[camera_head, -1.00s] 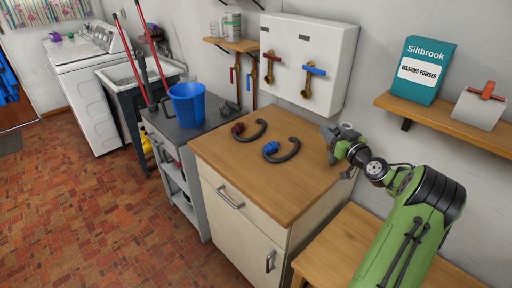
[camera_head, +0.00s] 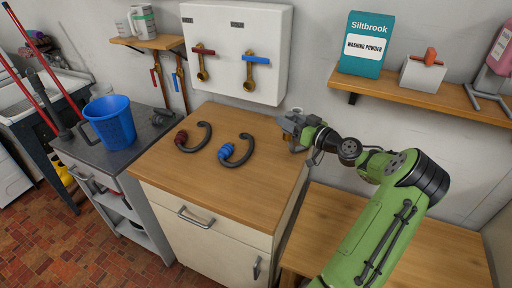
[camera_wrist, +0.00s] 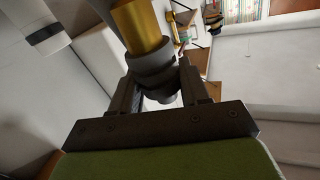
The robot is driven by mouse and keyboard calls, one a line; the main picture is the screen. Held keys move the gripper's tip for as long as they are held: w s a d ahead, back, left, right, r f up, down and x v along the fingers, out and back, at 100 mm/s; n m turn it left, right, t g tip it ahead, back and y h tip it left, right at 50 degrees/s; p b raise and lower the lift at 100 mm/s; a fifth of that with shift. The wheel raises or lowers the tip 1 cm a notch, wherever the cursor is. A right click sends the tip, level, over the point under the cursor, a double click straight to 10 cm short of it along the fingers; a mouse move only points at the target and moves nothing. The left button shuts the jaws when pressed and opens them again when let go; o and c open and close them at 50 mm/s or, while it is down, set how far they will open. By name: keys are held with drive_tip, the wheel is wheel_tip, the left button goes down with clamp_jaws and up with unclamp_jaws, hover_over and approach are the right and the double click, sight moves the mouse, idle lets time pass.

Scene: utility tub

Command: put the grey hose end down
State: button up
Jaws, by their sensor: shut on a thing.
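My gripper (camera_head: 290,123) is at the back right corner of the wooden worktop, near the wall. In the wrist view its two jaws (camera_wrist: 160,85) are closed on the sides of a grey ringed collar, which I take as the grey hose end (camera_wrist: 155,72). A brass-coloured cylinder (camera_wrist: 140,25) shows directly beyond the collar; I cannot tell whether they are joined. In the head view the gripper mostly hides the held piece. I cannot tell whether it touches the worktop (camera_head: 215,185).
A red-collared hose (camera_head: 181,138) and a blue-collared hose (camera_head: 225,153) lie on the worktop. Its front is clear. A white panel (camera_head: 235,30) with red-handled and blue-handled taps hangs behind. A shelf (camera_head: 420,95) with washing powder (camera_head: 361,45) is above right. A blue bucket (camera_head: 110,122) stands left.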

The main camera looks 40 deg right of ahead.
wheel_tip(320, 180, down, 9)
drive_tip(key=shift+f+b, duration=0.15)
drive_tip(key=shift+b, duration=0.75)
drive_tip(key=shift+f, duration=0.1)
drive_tip(key=shift+f, duration=0.1)
drive_tip(key=o, duration=1.2)
